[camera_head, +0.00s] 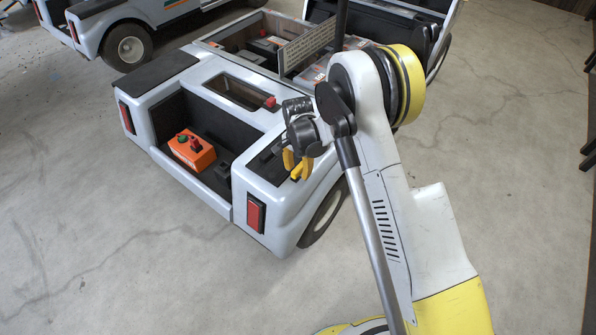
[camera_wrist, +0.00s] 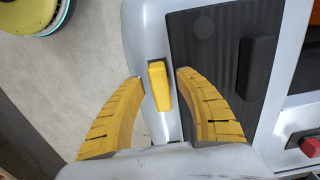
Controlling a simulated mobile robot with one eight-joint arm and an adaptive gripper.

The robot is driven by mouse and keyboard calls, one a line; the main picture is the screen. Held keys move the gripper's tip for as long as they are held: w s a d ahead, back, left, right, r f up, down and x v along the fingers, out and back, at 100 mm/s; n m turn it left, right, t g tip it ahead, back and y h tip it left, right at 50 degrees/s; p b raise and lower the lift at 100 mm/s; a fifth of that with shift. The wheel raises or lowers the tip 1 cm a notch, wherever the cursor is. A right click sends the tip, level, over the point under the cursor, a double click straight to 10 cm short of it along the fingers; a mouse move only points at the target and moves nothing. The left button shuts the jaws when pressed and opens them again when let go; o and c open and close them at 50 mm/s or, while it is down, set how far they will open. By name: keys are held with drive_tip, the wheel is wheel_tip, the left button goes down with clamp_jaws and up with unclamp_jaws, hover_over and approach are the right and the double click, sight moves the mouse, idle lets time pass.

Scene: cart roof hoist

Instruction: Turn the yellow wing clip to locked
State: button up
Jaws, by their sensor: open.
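The yellow wing clip (camera_wrist: 159,86) shows in the wrist view as a short upright bar on a dark mount at the edge of the cart's black panel. My gripper (camera_wrist: 160,75) is open, with one yellow finger on each side of the clip. Gaps show between the clip and both fingers, so neither appears to touch it. In the head view my gripper (camera_head: 297,166) points down over the cart's right rear corner. The clip cannot be told apart there from the yellow fingers.
A red knob (camera_wrist: 309,147) shows at the right in the wrist view. A second cart stands at the back left. The floor around is clear.

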clamp_jaws()
drive_tip(key=shift+n, duration=0.3)
drive_tip(key=n, duration=0.3)
drive_tip(key=shift+w+a+n, duration=0.1)
drive_tip(key=shift+a+n, duration=0.1)
drive_tip(key=shift+n, duration=0.1)
drive_tip(key=n, duration=0.4)
drive_tip(key=shift+a+n, duration=0.2)
drive_tip(key=shift+n, duration=0.1)
drive_tip(key=n, duration=0.4)
drive_tip(key=shift+a, duration=0.25)
drive_tip(key=shift+s+a+n, duration=0.1)
drive_tip(key=shift+n, duration=1.15)
drive_tip(key=shift+s+a+n, duration=0.1)
drive_tip(key=shift+n, duration=1.15)
